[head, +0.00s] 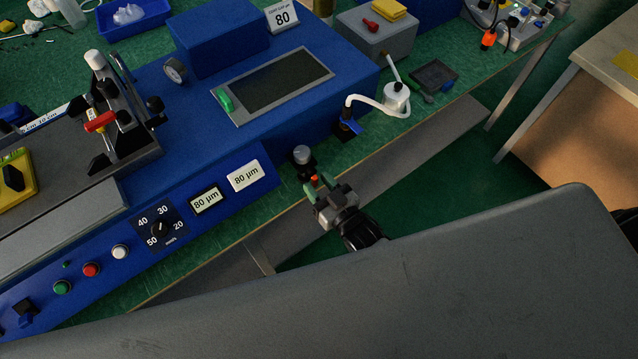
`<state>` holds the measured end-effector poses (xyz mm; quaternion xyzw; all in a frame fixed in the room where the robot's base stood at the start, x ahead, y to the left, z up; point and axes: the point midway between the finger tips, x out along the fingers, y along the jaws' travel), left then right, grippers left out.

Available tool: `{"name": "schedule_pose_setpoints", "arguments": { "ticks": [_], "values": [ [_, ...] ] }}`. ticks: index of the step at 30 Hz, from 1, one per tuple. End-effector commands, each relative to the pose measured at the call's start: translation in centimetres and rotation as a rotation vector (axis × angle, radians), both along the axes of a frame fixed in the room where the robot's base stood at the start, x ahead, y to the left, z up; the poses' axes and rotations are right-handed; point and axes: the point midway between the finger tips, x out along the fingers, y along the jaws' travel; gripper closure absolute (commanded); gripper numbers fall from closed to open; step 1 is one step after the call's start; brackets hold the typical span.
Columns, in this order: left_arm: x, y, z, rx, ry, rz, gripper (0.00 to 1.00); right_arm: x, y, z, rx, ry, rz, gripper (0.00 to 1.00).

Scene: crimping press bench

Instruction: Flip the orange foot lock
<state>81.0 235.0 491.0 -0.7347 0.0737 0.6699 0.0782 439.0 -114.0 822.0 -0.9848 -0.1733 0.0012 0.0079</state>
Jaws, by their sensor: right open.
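My right gripper (319,184) is near the front edge of the bench, at the middle of the head view, and it is open. A small orange piece (314,179), which seems to be the orange foot lock, shows at its fingertips. It sits just below a round grey knob (302,154) on a black base at the blue machine's right front corner. The fingers partly hide the orange piece, so I cannot tell its position or whether they touch it. My left gripper is not in view.
The blue machine (330,90) fills the bench's left and middle. A wooden table (590,120) stands at right.

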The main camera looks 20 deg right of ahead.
Motion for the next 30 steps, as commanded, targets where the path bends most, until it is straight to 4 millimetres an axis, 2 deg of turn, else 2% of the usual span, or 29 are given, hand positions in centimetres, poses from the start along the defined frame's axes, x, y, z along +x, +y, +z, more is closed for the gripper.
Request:
{"name": "schedule_pose_setpoints", "arguments": {
  "ticks": [5,12,18,22,30],
  "values": [
    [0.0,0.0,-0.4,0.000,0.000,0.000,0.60,-1.9,-0.7,-0.3,-0.002,0.003,0.000,0.60],
    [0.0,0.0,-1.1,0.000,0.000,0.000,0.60,-6.5,-2.4,-0.3,-0.002,0.002,0.000,0.60],
    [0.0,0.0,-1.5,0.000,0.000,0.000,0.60,-9.3,-3.4,-0.2,-0.001,0.002,0.000,0.60],
    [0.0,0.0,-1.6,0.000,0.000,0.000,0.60,-10.0,-3.7,-0.1,-0.001,0.002,0.000,0.60],
    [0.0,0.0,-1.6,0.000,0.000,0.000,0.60,-10.1,-3.7,0.0,0.000,0.000,0.000,0.60]
  ]
}}
